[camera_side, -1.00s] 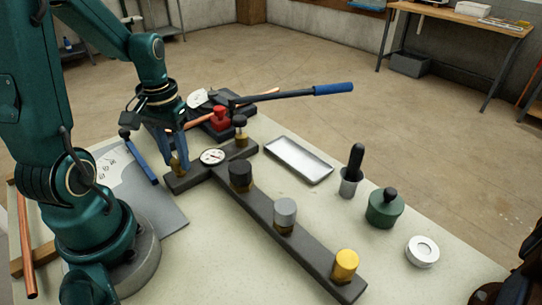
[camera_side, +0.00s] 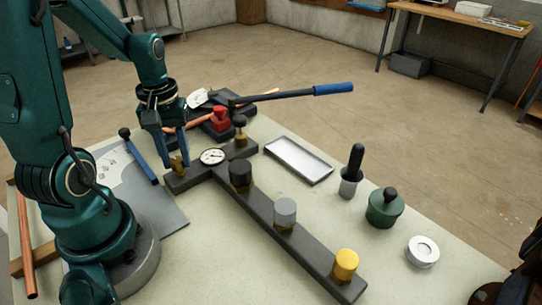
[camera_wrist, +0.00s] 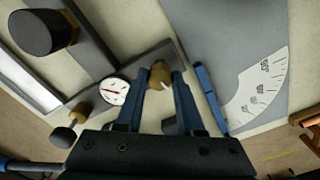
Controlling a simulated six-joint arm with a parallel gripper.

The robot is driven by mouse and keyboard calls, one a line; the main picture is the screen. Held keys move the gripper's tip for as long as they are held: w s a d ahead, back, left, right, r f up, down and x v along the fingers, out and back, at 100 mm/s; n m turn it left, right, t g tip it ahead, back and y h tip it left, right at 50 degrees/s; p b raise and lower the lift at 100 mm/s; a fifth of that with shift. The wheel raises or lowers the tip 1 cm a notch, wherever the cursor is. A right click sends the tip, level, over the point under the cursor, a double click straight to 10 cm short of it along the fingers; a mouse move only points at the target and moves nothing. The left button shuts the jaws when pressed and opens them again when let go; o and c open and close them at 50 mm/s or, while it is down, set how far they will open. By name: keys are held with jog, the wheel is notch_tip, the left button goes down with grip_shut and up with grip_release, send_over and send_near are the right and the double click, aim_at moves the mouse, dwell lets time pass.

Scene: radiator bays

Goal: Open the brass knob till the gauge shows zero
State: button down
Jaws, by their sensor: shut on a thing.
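The brass knob (camera_side: 177,163) stands on the left end of the dark manifold (camera_side: 278,228). In the wrist view the brass knob (camera_wrist: 159,74) sits between my fingertips, with a pale mark on its side. My gripper (camera_side: 176,160) points down and is shut on the knob; it also shows in the wrist view (camera_wrist: 160,80). The round white gauge (camera_side: 212,156) is just right of the knob. In the wrist view the gauge (camera_wrist: 114,91) has a red needle, but its reading is too small to tell.
Black (camera_side: 240,173), grey (camera_side: 285,214) and yellow (camera_side: 345,264) caps stand along the manifold. A dark-topped brass fitting (camera_side: 240,128) is behind the gauge. A blue-handled lever (camera_side: 300,93) reaches over the back. An empty tray (camera_side: 299,160) lies right of the manifold.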

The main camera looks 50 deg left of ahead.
aim_at(180, 160)
jog(key=c, duration=0.5)
grip_release()
jog(key=shift+r, duration=2.6)
jog(key=shift+w+d+r, duration=0.15)
jog(key=shift+w+d, duration=0.1)
jog(key=d+r+m+t, duration=0.1)
jog(key=d+m+t, duration=0.1)
jog(key=d+m, duration=0.1)
jog(key=s+d+r+m+t, duration=0.1)
jog(key=d+r+m, duration=0.1)
jog(key=d+m, duration=0.2)
jog(key=s+d+r+m+t, duration=0.1)
jog(key=d+r+m+t, duration=0.1)
jog(key=d+m, duration=0.2)
jog(key=shift+s+d+r+t, duration=0.1)
jog(key=shift+d+t, duration=0.05)
jog(key=shift+d, duration=0.4)
jog(key=shift+d+r+t, duration=0.1)
jog(key=shift+d+t, duration=0.05)
jog(key=shift+d, duration=0.4)
